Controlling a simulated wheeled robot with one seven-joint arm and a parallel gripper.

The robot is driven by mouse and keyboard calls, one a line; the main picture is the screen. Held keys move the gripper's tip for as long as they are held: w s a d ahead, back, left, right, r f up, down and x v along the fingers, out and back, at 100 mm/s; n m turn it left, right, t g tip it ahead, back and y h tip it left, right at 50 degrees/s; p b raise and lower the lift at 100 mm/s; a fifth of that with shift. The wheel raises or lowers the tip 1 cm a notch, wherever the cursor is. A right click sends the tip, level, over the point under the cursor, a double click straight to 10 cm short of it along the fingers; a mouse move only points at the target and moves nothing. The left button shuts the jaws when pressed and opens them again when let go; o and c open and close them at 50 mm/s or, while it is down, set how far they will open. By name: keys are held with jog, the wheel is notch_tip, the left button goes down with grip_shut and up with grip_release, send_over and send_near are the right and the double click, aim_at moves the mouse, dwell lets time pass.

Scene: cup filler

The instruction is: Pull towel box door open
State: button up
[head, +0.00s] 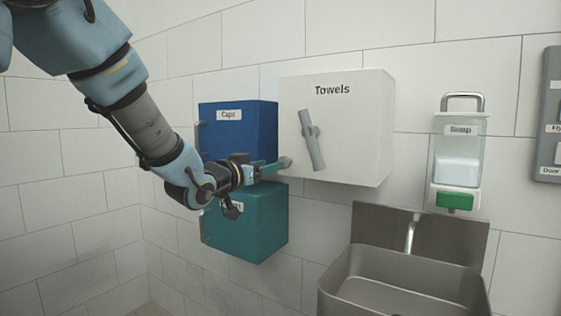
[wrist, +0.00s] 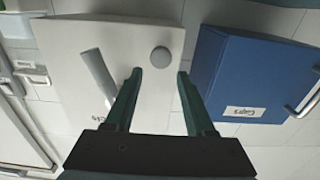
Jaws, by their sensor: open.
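The white towel box (head: 350,120), labelled Towels, hangs on the wall, its front door looking closed. A grey bar handle (head: 312,140) sits tilted on its front. My gripper (head: 283,163) is open, just left of the handle's lower part and near the box's lower left edge. In the wrist view the picture is rotated, and the box (wrist: 65,55) shows with its handle (wrist: 98,75) left of my open fingers (wrist: 158,76). A round grey knob (wrist: 160,57) shows between and beyond the fingertips. Nothing is held.
A blue box (head: 245,125) labelled Caps is left of the towel box; it also shows in the wrist view (wrist: 235,75). A teal box (head: 250,225) is below my gripper. A soap dispenser (head: 458,165) and metal sink (head: 400,275) are at the right.

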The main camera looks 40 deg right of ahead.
jog(key=p+x, duration=0.2)
jog(key=x, duration=0.6)
jog(key=shift+w+d, duration=0.1)
grip_shut()
dwell(1.2)
